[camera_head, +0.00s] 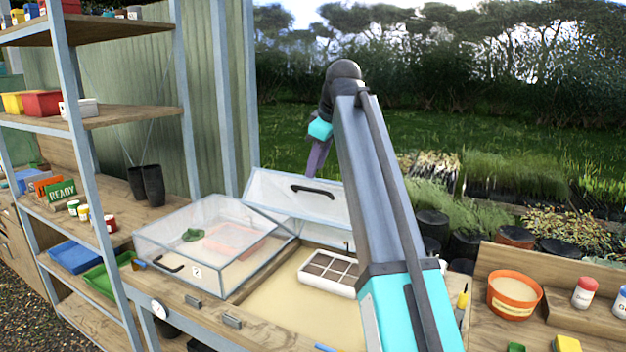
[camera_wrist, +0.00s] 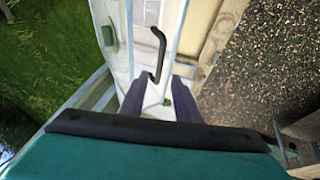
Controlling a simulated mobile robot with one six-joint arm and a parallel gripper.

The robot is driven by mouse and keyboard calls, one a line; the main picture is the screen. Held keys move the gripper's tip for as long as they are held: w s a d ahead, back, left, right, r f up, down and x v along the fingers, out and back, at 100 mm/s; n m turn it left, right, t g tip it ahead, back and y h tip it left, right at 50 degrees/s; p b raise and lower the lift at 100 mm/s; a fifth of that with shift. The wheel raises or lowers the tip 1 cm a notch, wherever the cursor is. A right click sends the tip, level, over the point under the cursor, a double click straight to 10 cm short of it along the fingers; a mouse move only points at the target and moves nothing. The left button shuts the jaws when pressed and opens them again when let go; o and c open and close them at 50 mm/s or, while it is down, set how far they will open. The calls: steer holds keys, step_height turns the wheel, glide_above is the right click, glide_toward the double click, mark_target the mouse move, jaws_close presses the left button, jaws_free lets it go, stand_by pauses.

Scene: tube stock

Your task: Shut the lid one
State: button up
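The raised lid (camera_head: 290,212) is a clear pane in a pale frame, tilted up at the back of the right-hand cold frame bay. Its black handle (camera_head: 312,189) is near its upper edge; the handle also shows in the wrist view (camera_wrist: 160,48). My gripper (camera_head: 317,160) points down by the lid's upper edge. In the wrist view my gripper (camera_wrist: 161,78) has its two dark fingers apart, with the handle's near end between them in the picture. I cannot tell whether they touch it. The left lid (camera_head: 215,235) lies shut, with a small white tag.
A white seed tray (camera_head: 330,272) sits in the open bay. Shelves (camera_head: 120,115) with boxes and pots stand left. An orange pot (camera_head: 514,295) and a small red jar (camera_head: 585,292) stand on the right bench. Grass and plants lie behind.

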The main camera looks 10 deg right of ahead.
steer(key=p+x, duration=0.1)
steer(key=x, duration=0.5)
steer(key=shift+f, duration=0.35)
steer(key=shift+w, duration=0.15)
